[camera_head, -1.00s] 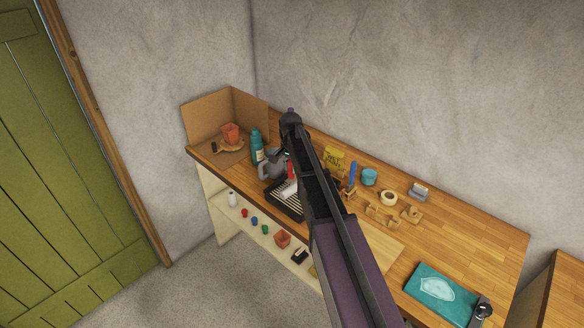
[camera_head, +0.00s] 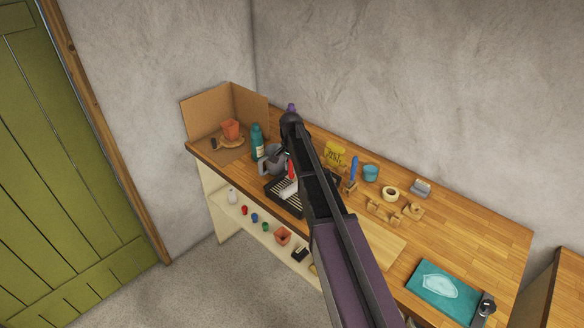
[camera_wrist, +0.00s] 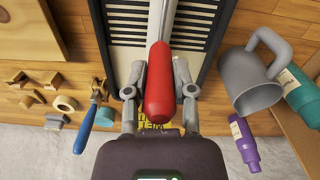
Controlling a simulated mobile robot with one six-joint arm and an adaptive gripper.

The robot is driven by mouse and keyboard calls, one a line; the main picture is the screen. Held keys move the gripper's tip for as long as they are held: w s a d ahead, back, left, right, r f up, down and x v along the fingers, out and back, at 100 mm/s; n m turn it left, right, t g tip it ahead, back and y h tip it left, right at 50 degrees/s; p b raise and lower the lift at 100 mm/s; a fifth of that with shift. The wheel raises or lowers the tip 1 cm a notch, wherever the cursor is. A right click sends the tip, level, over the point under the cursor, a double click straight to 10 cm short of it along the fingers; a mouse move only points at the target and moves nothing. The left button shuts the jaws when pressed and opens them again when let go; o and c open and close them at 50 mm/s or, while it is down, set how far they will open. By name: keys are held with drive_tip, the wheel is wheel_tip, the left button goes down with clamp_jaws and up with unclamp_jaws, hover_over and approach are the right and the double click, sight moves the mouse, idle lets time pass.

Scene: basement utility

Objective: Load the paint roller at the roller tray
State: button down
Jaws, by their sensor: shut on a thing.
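My gripper (camera_wrist: 159,94) is shut on the red handle of the paint roller (camera_wrist: 160,75), seen in the wrist view with a finger on each side. The roller's metal shaft runs up out of the wrist picture. The black, ribbed roller tray (camera_wrist: 121,18) lies beyond and below it. In the head view the tray (camera_head: 281,198) is on the wooden bench. The red handle (camera_head: 291,172) and a white roller head (camera_head: 289,189) show over the tray, beside my arm. Whether the roller touches the tray I cannot tell. My arm hides part of the tray.
A grey jug (camera_wrist: 247,78), a teal bottle (camera_head: 257,143) and a purple bottle (camera_wrist: 244,140) stand near the tray.

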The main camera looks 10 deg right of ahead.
drive_tip(key=shift+f+b, duration=0.5)
drive_tip(key=shift+b, duration=0.1)
idle(2.1)
drive_tip(key=shift+r, duration=0.1)
